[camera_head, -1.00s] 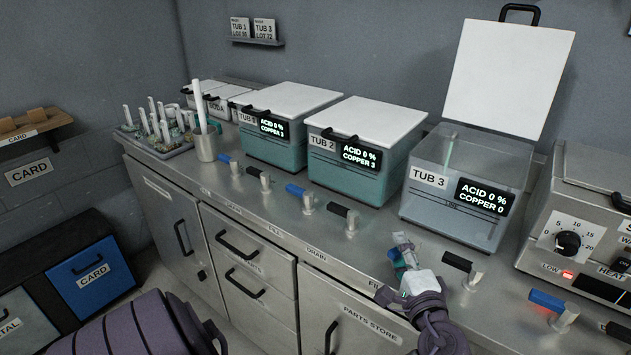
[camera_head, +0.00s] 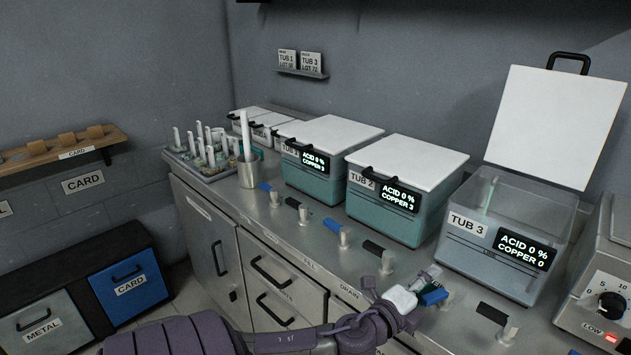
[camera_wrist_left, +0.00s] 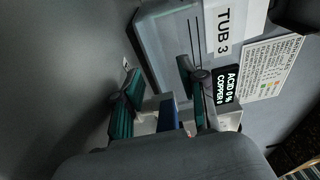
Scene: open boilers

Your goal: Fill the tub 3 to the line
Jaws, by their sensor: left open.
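Tub 3 (camera_head: 470,255) is a clear grey box with its white lid (camera_head: 557,115) raised. It looks empty, and its display (camera_head: 522,250) reads acid 0 %, copper 0. Its front also fills the top of the left wrist view (camera_wrist_left: 175,45). A blue lever (camera_head: 433,297) stands on the counter in front of it, with a black lever (camera_head: 492,314) to its right. My left gripper (camera_head: 428,282) is open at the blue lever. In the left wrist view the blue lever (camera_wrist_left: 167,115) shows between the two fingers; contact cannot be told. My right gripper is out of view.
Tub 2 (camera_head: 385,222) and tub 1 (camera_head: 312,180) stand to the left with white lids shut. Blue and black levers line the counter front. A heater box with a dial (camera_head: 610,305) stands at the right. A rack (camera_head: 200,165) and a cup (camera_head: 247,172) stand far left.

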